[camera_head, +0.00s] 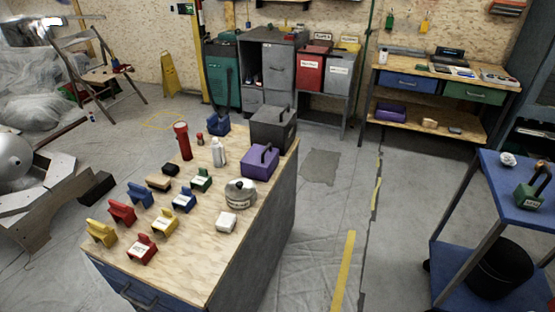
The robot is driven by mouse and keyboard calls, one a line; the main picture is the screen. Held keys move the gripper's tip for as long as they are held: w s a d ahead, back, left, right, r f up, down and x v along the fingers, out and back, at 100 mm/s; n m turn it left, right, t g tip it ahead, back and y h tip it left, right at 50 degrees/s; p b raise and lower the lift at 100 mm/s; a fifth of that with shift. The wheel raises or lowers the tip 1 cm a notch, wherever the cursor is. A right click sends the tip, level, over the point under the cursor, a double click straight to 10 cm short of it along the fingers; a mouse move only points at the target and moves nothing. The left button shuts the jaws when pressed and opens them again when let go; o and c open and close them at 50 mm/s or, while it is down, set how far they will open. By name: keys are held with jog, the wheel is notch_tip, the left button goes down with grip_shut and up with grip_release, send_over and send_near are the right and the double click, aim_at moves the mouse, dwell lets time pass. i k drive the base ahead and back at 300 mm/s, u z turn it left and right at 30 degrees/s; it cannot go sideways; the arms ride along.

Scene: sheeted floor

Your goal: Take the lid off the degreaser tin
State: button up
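A round, pale grey tin (240,200) with a lid (240,186) on top stands on the wooden top of the workbench (199,244), toward its right edge. It looks like the degreaser tin, but its label is too small to read. The lid sits on the tin, with a dark handle or knob showing on it. My gripper and arm are not in view.
Around the tin stand a purple box (259,163), a white block (226,222), a white bottle (219,152) and several coloured labelled holders. A dark grey box (272,130) is behind. A blue cart (520,190) is at right. Floor between bench and cart is clear.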

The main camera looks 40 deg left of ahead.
aim_at(241, 188)
jog(key=u, duration=0.55)
jog(key=i, duration=1.3)
jog(key=u, duration=1.8)
jog(key=i, duration=0.9)
jog(key=u, duration=0.75)
